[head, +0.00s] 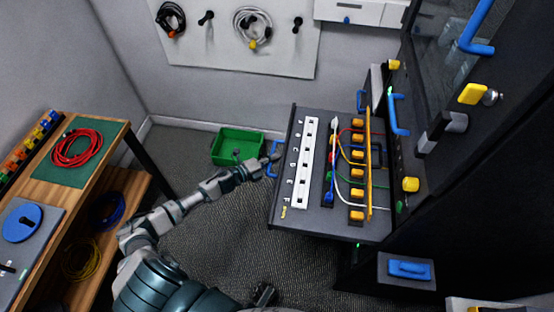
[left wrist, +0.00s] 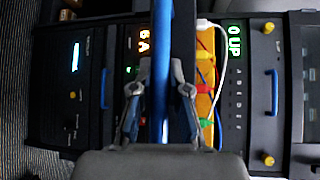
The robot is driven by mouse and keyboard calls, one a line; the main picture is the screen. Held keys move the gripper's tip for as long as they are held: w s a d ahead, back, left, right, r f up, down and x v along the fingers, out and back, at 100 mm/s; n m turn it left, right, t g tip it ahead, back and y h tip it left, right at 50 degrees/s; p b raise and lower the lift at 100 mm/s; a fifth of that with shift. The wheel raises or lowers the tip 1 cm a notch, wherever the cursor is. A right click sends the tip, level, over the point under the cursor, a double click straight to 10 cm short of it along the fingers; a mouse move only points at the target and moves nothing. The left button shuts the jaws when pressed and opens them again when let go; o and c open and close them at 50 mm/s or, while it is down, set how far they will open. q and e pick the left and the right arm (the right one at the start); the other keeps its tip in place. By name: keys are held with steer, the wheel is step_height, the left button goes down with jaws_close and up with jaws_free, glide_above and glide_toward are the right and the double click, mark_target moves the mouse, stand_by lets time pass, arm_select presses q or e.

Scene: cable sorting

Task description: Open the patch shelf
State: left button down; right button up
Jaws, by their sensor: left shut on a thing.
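The patch shelf (head: 312,216) is a dark tray standing out from the black rack on the right in the head view. It carries a white labelled strip (head: 298,165), cables and a row of yellow-orange blocks (head: 357,168). My left gripper (head: 271,158) is at the shelf's left edge, at a blue handle (head: 274,147). In the left wrist view my left gripper (left wrist: 160,112) is shut on the blue bar of the handle (left wrist: 160,60), one finger on each side. A dark part at the bottom of the head view may be my right gripper (head: 264,294); its fingers are unclear.
A green bin (head: 236,146) stands on the floor left of the shelf. A wooden bench (head: 102,135) with a red cable coil (head: 77,147) is at the left. The rack has a blue handle (head: 399,115) and yellow knobs. Open carpet lies between bench and shelf.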

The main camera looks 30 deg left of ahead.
arm_select(q)
steer(key=shift+w+a+r, duration=0.25)
steer(key=shift+a, duration=0.05)
steer(key=c, duration=1.2)
jaws_free()
steer(key=shift+o, duration=0.3)
steer(key=shift+f, duration=0.25)
steer(key=shift+s+a, duration=0.15)
steer(key=shift+s, duration=0.25)
steer(key=v, duration=1.1)
steer(key=shift+a, duration=0.15)
